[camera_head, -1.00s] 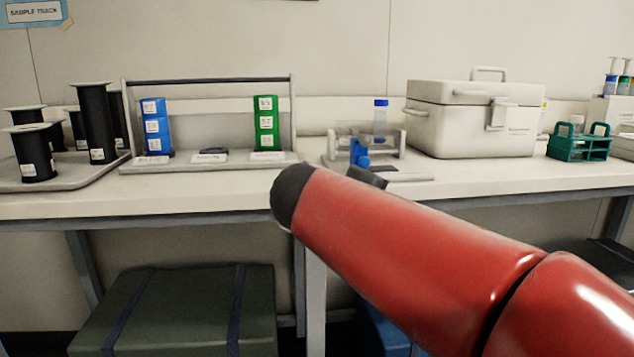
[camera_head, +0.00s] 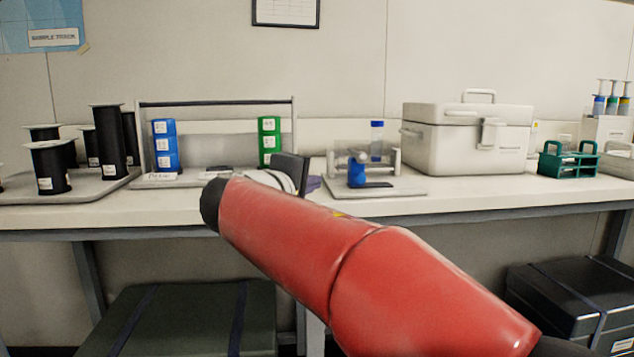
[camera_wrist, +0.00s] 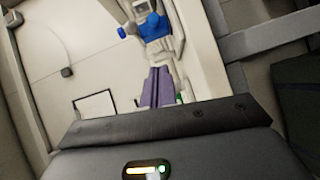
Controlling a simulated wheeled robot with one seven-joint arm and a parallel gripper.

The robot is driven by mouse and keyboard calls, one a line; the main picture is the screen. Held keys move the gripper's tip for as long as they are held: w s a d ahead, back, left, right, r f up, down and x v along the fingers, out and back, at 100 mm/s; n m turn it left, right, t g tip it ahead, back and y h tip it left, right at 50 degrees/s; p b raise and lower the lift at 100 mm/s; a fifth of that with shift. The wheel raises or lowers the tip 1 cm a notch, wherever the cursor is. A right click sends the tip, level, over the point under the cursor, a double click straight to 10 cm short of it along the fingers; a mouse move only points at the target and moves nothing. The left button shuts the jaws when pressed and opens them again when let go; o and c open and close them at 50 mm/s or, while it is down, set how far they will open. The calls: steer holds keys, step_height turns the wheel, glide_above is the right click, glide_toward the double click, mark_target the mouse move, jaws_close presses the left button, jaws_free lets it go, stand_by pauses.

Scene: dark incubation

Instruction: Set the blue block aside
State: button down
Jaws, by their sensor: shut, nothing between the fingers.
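The blue blocks (camera_head: 165,146) form an upright stack with white labels at the left end of a shelf tray in the head view. A green stack (camera_head: 269,141) stands at the right end of the same tray. My gripper (camera_head: 314,184) shows only as a bit of purple behind my red arm, right of both stacks and apart from the blue one. In the wrist view its purple fingers (camera_wrist: 157,88) are together and empty. They point toward a device with blue parts (camera_wrist: 158,27). The blue stack cannot be made out in the wrist view.
Black spools (camera_head: 108,150) stand on a tray to the left. A small stand with a blue clamp (camera_head: 357,172) and a blue-capped tube (camera_head: 377,138) is right of my gripper. A white case (camera_head: 466,138) and green rack (camera_head: 567,161) stand further right. The front bench strip is clear.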

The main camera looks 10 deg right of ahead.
steer(key=p, duration=0.1)
glide_toward(358, 173)
steer(key=w+a, duration=0.1)
steer(key=w, duration=0.1)
steer(key=shift+w+a+f, duration=0.2)
steer(key=shift+w+a, duration=0.2)
steer(key=shift+w+d+f, duration=0.1)
steer(key=shift+d, duration=0.5)
steer(key=shift+w+d+f, duration=0.1)
steer(key=shift+d, duration=0.55)
steer(key=shift+w+d+f, duration=0.1)
steer(key=shift+d+f, duration=0.05)
steer(key=shift+d, duration=0.5)
steer(key=shift+d, duration=0.1)
steer(key=d+b, duration=0.2)
steer(key=d, duration=0.4)
steer(key=shift+f, duration=0.15)
steer(key=shift+d, duration=0.4)
steer(key=shift+a+b, duration=0.1)
steer(key=shift+b, duration=0.2)
